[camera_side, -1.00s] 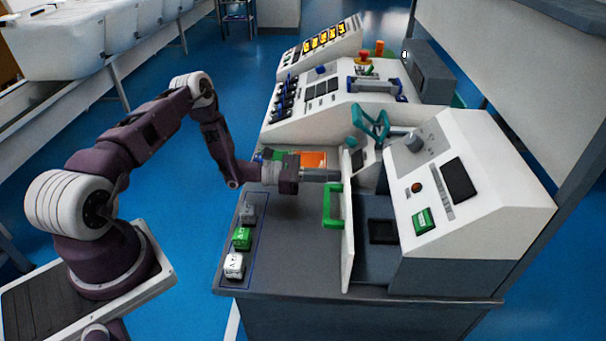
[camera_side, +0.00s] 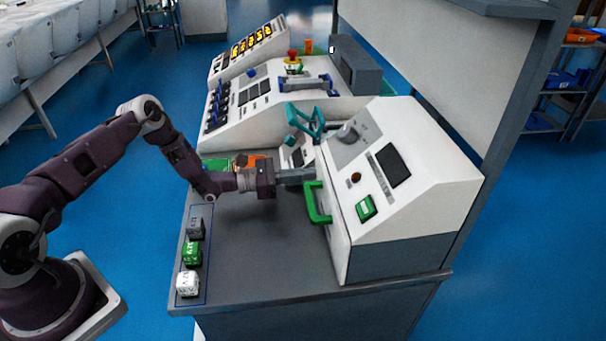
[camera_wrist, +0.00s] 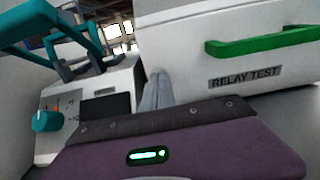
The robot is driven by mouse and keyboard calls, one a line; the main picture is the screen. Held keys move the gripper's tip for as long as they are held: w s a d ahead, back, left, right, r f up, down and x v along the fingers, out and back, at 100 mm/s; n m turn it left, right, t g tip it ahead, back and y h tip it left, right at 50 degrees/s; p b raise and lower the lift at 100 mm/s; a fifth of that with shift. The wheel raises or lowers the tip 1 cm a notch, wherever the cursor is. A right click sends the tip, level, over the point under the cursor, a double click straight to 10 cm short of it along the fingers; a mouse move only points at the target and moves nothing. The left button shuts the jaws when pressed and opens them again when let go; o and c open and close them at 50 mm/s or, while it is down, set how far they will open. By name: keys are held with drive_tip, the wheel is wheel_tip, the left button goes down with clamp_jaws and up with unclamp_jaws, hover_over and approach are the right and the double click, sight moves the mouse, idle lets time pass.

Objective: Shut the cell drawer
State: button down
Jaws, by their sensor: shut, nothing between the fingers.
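The cell drawer has a white front (camera_side: 336,238) with a green handle (camera_side: 318,203), on the near white cabinet. The front sits against the cabinet, and no drawer interior shows. Whether a thin gap is left I cannot tell. The wrist view shows the green handle (camera_wrist: 262,43) and the white front (camera_wrist: 180,55) with a "RELAY TEST" label (camera_wrist: 245,78). My gripper (camera_side: 312,174) is shut and empty, its fingertips at the front's far end, above and beyond the handle. In the wrist view the fingers (camera_wrist: 157,92) end close to the front; contact is unclear.
White, green and grey cubes (camera_side: 191,254) stand in a marked strip at the bench's left edge. A teal lever frame (camera_side: 305,120) rises close behind my gripper. Green and orange trays (camera_side: 245,161) lie beyond my wrist. The grey bench top (camera_side: 260,250) is clear before the drawer.

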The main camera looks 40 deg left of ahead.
drive_tip(key=v, duration=1.3)
drive_tip(key=shift+s+a+r, duration=0.1)
drive_tip(key=shift+s+a, duration=0.1)
drive_tip(key=s+d+r+m+g+h, duration=0.2)
drive_tip(key=d+r+m+g, duration=0.55)
drive_tip(key=r, duration=0.35)
drive_tip(key=s+d+r+m+g+y, duration=0.55)
drive_tip(key=s+d+r+m, duration=0.25)
drive_tip(key=s+r+m, duration=0.4)
drive_tip(key=s+a+r+m+t+y, duration=0.2)
drive_tip(key=s+m+t+y, duration=0.1)
drive_tip(key=s, duration=0.6)
drive_tip(key=s+a+r+m+t+y, duration=0.2)
drive_tip(key=s+y, duration=0.4)
drive_tip(key=s, duration=0.3)
drive_tip(key=shift+a+r+m+t, duration=0.4)
drive_tip(key=shift+a+r+m, duration=0.3)
drive_tip(key=shift+m, duration=0.55)
drive_tip(key=shift+s, duration=0.1)
